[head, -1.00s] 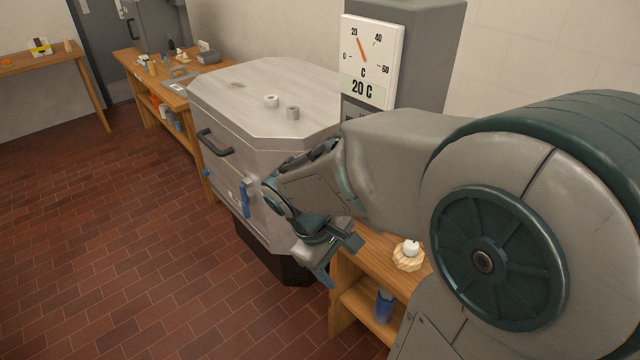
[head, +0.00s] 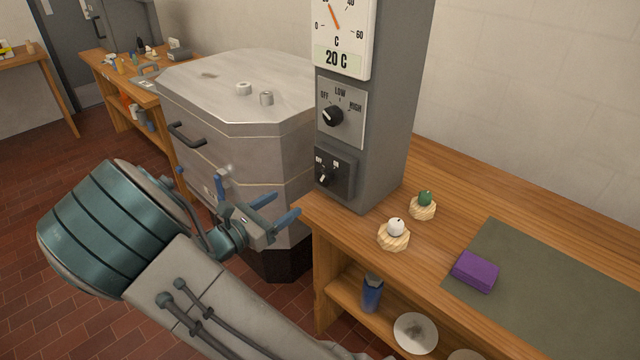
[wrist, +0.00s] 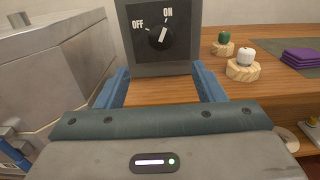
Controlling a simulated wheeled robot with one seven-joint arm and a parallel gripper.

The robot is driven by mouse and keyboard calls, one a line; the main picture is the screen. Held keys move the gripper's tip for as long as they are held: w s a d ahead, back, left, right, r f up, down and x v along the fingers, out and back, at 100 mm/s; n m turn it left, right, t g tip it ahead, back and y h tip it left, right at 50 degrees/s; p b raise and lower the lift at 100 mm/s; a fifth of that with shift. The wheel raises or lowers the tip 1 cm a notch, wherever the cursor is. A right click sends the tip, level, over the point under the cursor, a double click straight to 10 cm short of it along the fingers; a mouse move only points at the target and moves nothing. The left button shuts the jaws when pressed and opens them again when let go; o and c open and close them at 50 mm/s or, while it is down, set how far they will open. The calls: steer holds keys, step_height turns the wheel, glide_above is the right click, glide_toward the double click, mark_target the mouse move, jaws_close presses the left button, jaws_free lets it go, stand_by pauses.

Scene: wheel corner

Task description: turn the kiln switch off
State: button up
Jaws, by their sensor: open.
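The kiln switch (head: 325,178) is a black knob on a dark plate marked OFF and ON, low on the grey control column (head: 385,110). In the wrist view the knob (wrist: 162,38) shows its white mark pointing up and right, towards ON. My gripper (head: 277,209) is open and empty, left of and below the switch in the head view. In the wrist view my gripper (wrist: 163,88) has its blue fingers spread, with the switch plate ahead and above the gap between them. The fingers are apart from the knob.
A second knob (head: 332,116) marked OFF, LOW and HIGH sits above the switch, under a dial reading 20 C (head: 341,38). The kiln (head: 235,115) stands left of the column.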

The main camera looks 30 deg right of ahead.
mark_target(321, 180)
steer(key=x, duration=1.3)
steer(key=shift+d, duration=0.15)
steer(key=c, duration=1)
